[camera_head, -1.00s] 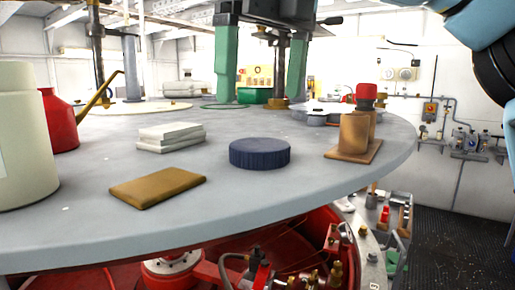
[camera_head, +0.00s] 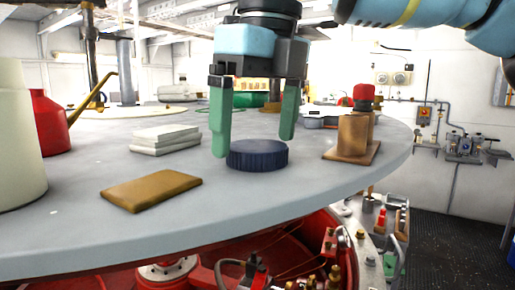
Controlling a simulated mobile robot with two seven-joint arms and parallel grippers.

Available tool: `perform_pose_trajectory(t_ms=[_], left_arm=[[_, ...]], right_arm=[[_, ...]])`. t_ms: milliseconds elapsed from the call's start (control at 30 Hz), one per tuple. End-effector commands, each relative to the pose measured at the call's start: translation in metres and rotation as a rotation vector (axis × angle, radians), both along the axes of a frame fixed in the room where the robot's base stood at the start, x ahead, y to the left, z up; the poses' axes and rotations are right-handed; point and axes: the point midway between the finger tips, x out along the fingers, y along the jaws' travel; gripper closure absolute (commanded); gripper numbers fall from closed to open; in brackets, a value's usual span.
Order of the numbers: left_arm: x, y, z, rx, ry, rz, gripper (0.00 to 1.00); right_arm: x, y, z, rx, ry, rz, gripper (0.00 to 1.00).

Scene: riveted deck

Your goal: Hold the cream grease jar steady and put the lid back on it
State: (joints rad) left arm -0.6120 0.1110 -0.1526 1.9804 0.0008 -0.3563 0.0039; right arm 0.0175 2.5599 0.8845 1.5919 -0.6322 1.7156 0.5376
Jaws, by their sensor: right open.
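The cream grease jar (camera_head: 18,140) stands upright at the left edge, cut off by the picture. A dark blue ridged lid (camera_head: 257,155) lies flat on the grey round table, apart from the jar. My right gripper (camera_head: 254,146) points down over the lid with its green fingers spread wide. The left finger is beside the lid's left edge and reaches low; the right finger is up and behind its right side. Nothing is between the fingers but the lid below. I cannot tell whether a finger touches it. My left gripper is not in view.
A brown pad (camera_head: 152,189) lies in front left of the lid. A white stack (camera_head: 165,139) is behind it. A red oil can (camera_head: 50,122) stands beside the jar. A brown block with a red-capped bottle (camera_head: 363,98) stands right on a brown board (camera_head: 351,153). The table edge (camera_head: 300,195) curves in front.

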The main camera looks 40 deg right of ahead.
Motion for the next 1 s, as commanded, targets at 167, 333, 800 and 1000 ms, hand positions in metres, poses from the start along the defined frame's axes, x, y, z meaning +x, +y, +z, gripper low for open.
perform_pose_trajectory(t_ms=[167, 333, 800, 1000], left_arm=[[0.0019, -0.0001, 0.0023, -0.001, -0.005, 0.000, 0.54], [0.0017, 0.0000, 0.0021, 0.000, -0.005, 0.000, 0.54], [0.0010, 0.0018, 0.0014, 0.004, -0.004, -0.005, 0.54], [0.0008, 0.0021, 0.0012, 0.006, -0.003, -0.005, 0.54]], right_arm=[[0.0007, 0.0002, -0.0121, 0.000, -0.001, 0.001, 0.06], [0.0013, 0.0004, -0.0133, 0.001, -0.001, 0.001, 0.06], [0.0014, 0.0003, -0.0132, 0.001, 0.000, 0.000, 0.44], [0.0014, 0.0003, -0.0132, 0.001, 0.000, 0.000, 0.56]])
